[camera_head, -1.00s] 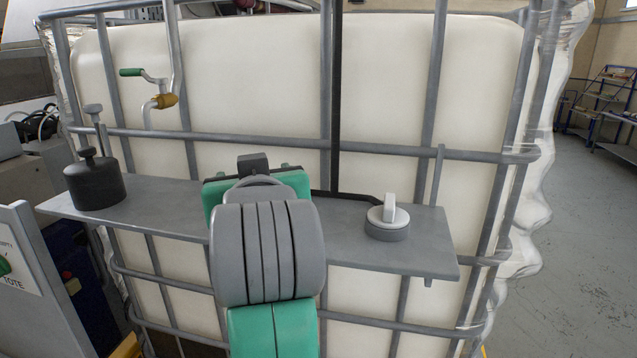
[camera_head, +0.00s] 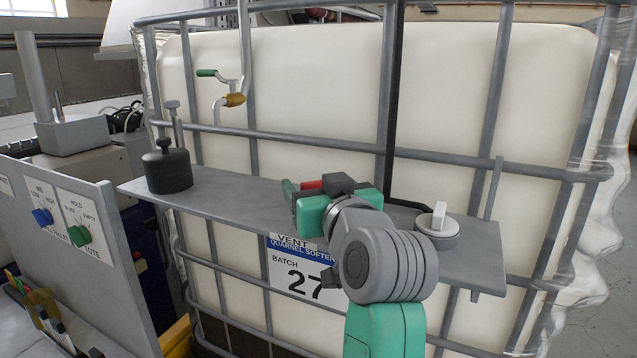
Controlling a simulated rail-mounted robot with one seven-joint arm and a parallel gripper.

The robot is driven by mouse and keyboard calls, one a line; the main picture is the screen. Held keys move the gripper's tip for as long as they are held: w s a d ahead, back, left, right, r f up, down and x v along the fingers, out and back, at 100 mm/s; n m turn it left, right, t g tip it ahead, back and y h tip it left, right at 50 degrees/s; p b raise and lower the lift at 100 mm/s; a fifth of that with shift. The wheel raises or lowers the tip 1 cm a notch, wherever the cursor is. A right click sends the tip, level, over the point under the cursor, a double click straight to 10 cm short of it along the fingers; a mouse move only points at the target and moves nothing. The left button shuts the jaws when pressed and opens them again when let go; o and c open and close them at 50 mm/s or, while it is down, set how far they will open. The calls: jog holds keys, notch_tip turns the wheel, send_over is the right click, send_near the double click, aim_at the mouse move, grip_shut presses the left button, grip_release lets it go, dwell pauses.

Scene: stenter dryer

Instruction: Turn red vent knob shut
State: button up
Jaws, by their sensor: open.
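A red piece (camera_head: 312,185), which looks like the red vent knob, shows just above and behind my gripper at the shelf. Most of it is hidden, so its turn angle cannot be told. A "VENT" label (camera_head: 290,242) is on the shelf's front edge below it. My gripper (camera_head: 298,198) is open, with its green and dark parts over the middle of the grey shelf (camera_head: 225,198), pointing left. The view does not show whether it touches the red piece.
A black knobbed weight (camera_head: 167,170) stands at the shelf's left end and a white-handled grey cap (camera_head: 437,228) at its right. A caged white tote (camera_head: 320,90) is behind. A switch panel (camera_head: 70,220) stands at left.

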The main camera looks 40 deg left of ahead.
jog(key=shift+a, duration=0.1)
jog(key=c, duration=1)
jog(key=shift+r+m+t+p, duration=0.1)
jog(key=shift+m+t+p, duration=0.2)
jog(key=shift+t, duration=0.1)
jog(key=m+t+h+p, duration=0.2)
jog(key=shift+r+t, duration=0.15)
jog(key=shift+t, duration=0.15)
jog(key=shift+m+t+h+p, duration=0.65)
jog(key=shift+m+t+h, duration=0.15)
jog(key=shift+t+h, duration=0.25)
jog(key=shift+f+m+t+h+p, duration=0.1)
jog(key=shift+m+t+h+p, duration=0.25)
jog(key=shift+m+t+h, duration=0.75)
jog(key=shift+f+m+t+h+p, duration=0.1)
jog(key=shift+m+t+h+p, duration=0.35)
jog(key=shift+m+h, duration=1.15)
jog(key=shift+h, duration=0.65)
